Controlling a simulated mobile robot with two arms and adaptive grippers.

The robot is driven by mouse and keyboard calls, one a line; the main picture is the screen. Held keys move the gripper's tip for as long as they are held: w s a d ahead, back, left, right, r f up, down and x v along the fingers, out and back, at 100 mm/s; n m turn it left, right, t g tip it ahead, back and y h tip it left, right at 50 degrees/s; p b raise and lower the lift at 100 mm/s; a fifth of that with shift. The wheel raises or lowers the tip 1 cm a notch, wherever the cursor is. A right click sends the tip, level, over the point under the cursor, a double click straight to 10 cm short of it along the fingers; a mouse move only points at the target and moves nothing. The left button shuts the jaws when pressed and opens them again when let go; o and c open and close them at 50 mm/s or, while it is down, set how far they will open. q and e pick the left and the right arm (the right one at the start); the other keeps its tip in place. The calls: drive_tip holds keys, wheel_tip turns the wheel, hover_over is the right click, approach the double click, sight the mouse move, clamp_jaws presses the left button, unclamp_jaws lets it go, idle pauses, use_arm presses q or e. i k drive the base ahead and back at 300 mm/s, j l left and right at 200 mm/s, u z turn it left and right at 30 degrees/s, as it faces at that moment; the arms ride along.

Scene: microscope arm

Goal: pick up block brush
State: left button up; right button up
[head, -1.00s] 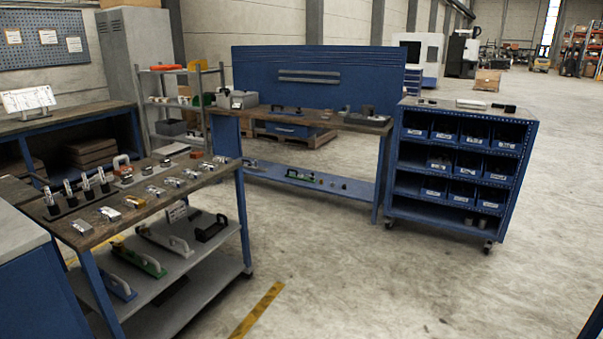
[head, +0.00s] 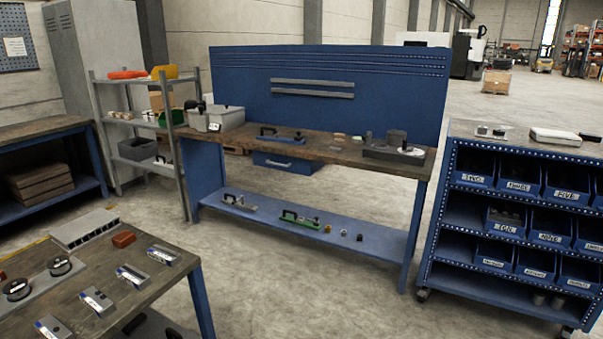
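I cannot make out for certain which item is the block brush. A small tan block (head: 338,137) lies on the wooden top of the blue workbench (head: 235,137), among other small pieces. A reddish-brown block (head: 123,239) lies on the near left cart (head: 150,294), beside a grey finned piece (head: 85,229). Either is too small to identify as a brush. Neither of my grippers is in view.
A blue-based tool with a black handle (head: 283,136), a grey box (head: 216,119) and a dark plate with a cylinder (head: 394,148) stand on the bench. A blue bin rack (head: 437,245) stands at right. Concrete floor (head: 290,285) is open in front of the bench.

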sight(339, 137)
drive_tip(key=i+z, duration=0.1)
drive_tip(key=i, duration=0.45)
drive_tip(key=i+j+z, duration=0.1)
drive_tip(key=i, duration=0.4)
drive_tip(key=i+j+z, duration=0.1)
drive_tip(key=i, duration=0.4)
drive_tip(key=i+j+z, duration=0.1)
drive_tip(key=i, duration=0.45)
drive_tip(key=i+j+z, duration=0.1)
drive_tip(key=i+j, duration=0.2)
drive_tip(key=i, duration=0.2)
drive_tip(key=i+l, duration=0.15)
drive_tip(key=i, duration=0.7)
